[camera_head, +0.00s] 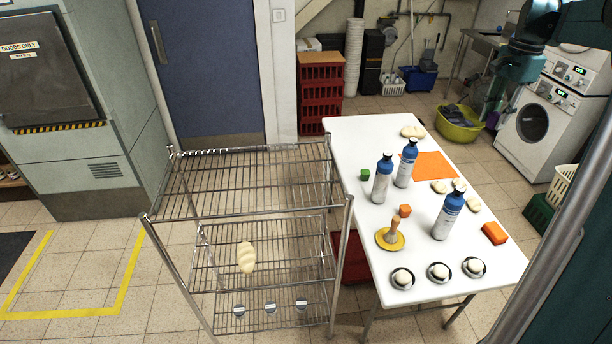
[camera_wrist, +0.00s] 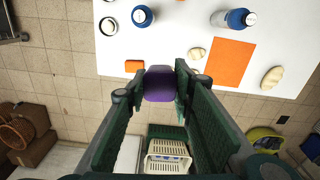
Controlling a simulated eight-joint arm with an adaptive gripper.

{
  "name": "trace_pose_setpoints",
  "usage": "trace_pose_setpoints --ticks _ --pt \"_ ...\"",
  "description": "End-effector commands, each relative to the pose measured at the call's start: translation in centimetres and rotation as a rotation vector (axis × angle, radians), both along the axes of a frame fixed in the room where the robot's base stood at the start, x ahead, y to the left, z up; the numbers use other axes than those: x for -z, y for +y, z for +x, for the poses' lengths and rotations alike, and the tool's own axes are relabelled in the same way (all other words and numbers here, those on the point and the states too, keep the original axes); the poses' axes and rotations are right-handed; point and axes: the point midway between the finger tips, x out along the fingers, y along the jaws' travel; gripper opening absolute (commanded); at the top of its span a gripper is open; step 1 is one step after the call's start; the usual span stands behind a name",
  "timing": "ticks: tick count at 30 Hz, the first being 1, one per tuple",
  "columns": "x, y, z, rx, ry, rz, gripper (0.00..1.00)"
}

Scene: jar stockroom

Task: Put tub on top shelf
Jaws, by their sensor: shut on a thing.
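My gripper (camera_wrist: 160,84) is shut on a purple tub (camera_wrist: 160,95), held between its two green fingers in the wrist view. In the head view the tub (camera_head: 492,119) shows small and partly hidden below my gripper (camera_head: 491,110), at the upper right, beyond the right edge of the white table. The wire rack stands to the left of the table. Its top shelf (camera_head: 250,180) is bare. My gripper is far to the right of the rack.
The white table (camera_head: 350,150) holds blue-capped bottles (camera_head: 448,215), an orange mat (camera_head: 434,165), an orange block (camera_head: 495,233) and dishes (camera_head: 402,278). A pale loaf-like thing (camera_head: 246,257) lies on a lower rack shelf. A yellow-green basin (camera_head: 455,125) and washing machines (camera_head: 540,120) stand beyond.

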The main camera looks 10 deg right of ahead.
Motion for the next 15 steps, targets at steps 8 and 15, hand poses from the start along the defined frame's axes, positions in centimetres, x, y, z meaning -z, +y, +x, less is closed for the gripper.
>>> trace_pose_setpoints --ticks 8,15 --pt "-0.2 6.3 3.5 -0.135 0.0 0.0 0.12" --pt "-0.1 12.9 6.3 -0.274 0.0 0.0 0.12"
